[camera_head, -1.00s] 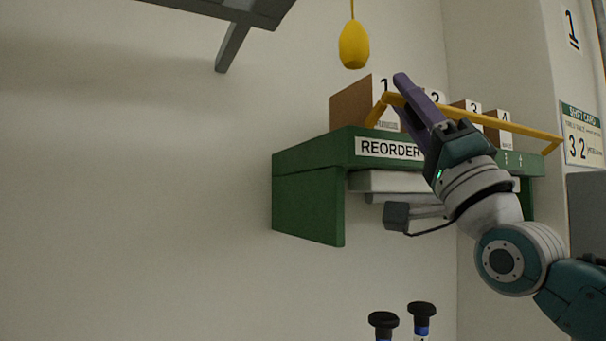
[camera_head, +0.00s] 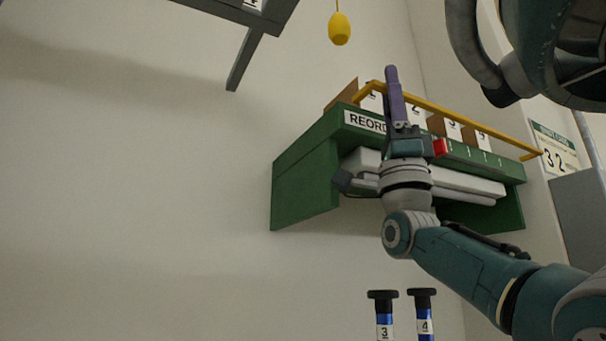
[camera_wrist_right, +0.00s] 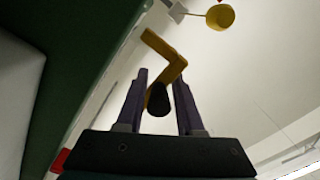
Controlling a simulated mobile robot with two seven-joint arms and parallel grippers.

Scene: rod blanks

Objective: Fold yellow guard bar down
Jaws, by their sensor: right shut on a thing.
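The yellow guard bar (camera_head: 462,117) runs along the top front of the green shelf (camera_head: 305,180), in front of several numbered cards. It stands above the shelf's front face. My right gripper (camera_head: 391,74) points upward at the bar's left end and is shut on it. In the right wrist view the purple fingers (camera_wrist_right: 160,76) stand on either side of the yellow bar (camera_wrist_right: 168,50), whose dark rounded end lies between them. The gripper hides part of the bar and of the REORDER label (camera_head: 364,121). My left gripper is not in view.
A yellow pendant (camera_head: 339,29) hangs above the shelf's left end. A grey bracket (camera_head: 243,60) juts in at the upper left. A red block (camera_head: 440,147) shows beside my right gripper. Two dark-capped blue tools (camera_head: 384,315) stand below. The wall at left is bare.

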